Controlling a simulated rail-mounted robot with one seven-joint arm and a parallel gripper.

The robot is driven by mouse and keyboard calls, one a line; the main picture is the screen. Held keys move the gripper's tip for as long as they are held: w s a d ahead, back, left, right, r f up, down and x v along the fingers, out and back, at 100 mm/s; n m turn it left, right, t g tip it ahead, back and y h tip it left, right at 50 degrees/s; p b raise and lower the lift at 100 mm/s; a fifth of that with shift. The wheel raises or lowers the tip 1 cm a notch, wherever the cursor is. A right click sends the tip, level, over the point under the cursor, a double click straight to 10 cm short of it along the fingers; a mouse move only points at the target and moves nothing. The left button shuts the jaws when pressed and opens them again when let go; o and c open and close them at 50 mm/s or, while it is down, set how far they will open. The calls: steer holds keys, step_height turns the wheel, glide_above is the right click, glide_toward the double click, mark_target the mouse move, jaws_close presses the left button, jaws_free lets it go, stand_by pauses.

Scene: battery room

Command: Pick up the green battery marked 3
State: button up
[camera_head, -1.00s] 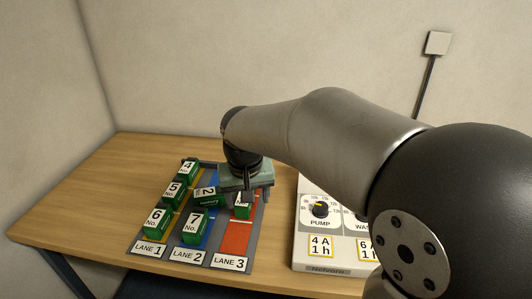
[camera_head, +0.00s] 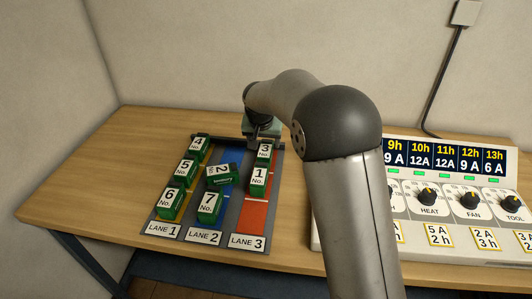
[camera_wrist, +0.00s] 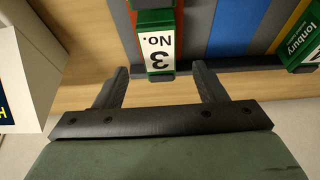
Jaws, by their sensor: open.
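The green battery marked 3 (camera_head: 264,149) stands at the back end of lane 3 (camera_head: 251,218), behind the battery marked 1 (camera_head: 259,181). In the wrist view, battery 3 (camera_wrist: 158,45) shows its white label upside down at the top centre. My gripper (camera_wrist: 160,70) is open, with its two fingertips on either side of the battery's near end in that picture. I cannot tell whether they are level with it. In the head view, the gripper (camera_head: 256,135) is just behind and above battery 3, partly hidden by my arm.
Batteries 4 (camera_head: 198,148), 5 (camera_head: 186,170) and 6 (camera_head: 172,201) stand in lane 1. Battery 2 (camera_head: 221,174) sits askew in lane 2, behind battery 7 (camera_head: 209,206). A control console (camera_head: 462,235) is to the right. The table's left side is clear.

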mark_target(265, 149)
steer(key=shift+p+x, duration=0.75)
steer(key=shift+x, duration=2.6)
jaws_close()
